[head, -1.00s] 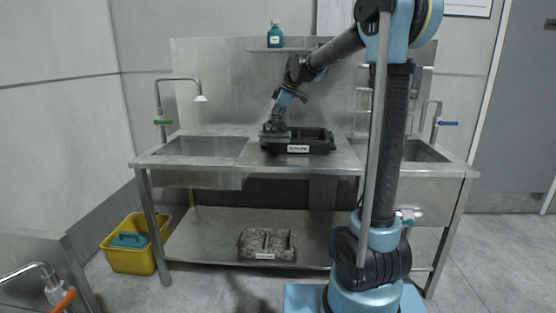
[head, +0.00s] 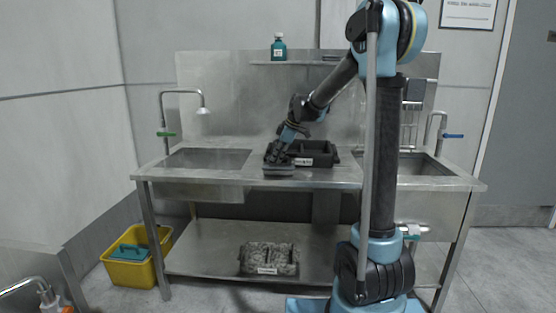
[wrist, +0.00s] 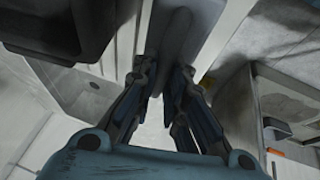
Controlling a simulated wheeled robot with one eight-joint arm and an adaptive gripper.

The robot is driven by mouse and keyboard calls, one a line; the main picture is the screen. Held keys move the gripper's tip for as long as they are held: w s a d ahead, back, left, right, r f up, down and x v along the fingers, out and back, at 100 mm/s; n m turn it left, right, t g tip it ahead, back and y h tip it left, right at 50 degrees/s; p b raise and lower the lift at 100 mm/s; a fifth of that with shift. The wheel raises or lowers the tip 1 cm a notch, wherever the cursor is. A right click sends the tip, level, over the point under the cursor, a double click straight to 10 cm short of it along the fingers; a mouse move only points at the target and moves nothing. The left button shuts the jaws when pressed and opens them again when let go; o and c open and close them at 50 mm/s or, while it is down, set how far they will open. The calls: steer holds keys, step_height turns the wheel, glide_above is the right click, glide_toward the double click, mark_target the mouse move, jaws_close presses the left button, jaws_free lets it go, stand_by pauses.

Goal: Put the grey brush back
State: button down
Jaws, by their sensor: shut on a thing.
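The grey brush (head: 279,171) is in my gripper (head: 282,157), over the front part of the steel worktop between the two sinks. It overlaps the front left of the black tray in the head view; I cannot tell whether it touches the worktop. In the wrist view my gripper (wrist: 165,85) is shut on the brush's grey handle (wrist: 180,35). The black tray (head: 322,161) has a white label, too small to read. A speckled grey tray (head: 284,268), also labelled, stands on the lower shelf.
Sinks lie left (head: 207,159) and right (head: 408,165) of the worktop, each with a tap. A teal bottle (head: 278,48) stands on the wall shelf. A yellow bucket (head: 130,272) with a teal item is on the floor. The lower shelf (head: 200,245) is clear at left.

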steer(key=shift+f, duration=0.3)
steer(key=c, duration=1.6)
jaws_free()
steer(key=shift+c, duration=0.2)
steer(key=v, duration=1.2)
steer(key=s+d+f+m+h, duration=0.1)
steer(key=s+d+f+m, duration=0.25)
steer(key=s, duration=0.35)
steer(key=s+d+f+m, duration=0.2)
steer(key=s+d, duration=0.3)
steer(key=s, duration=0.2)
steer(key=s+d+f+m+h, duration=0.1)
steer(key=s+d+f+m, duration=0.2)
steer(key=s, duration=0.4)
steer(key=s+d+f+m+h, duration=0.1)
steer(key=s+d+f+m, duration=0.3)
steer(key=s+f, duration=0.3)
steer(key=s+d+f+m+h, duration=0.1)
steer(key=s+d+f+m, duration=0.3)
steer(key=s+f, duration=0.3)
steer(key=s+m, duration=0.1)
steer(key=s, duration=0.2)
steer(key=shift+s+d+f, duration=0.25)
steer(key=shift+d, duration=0.1)
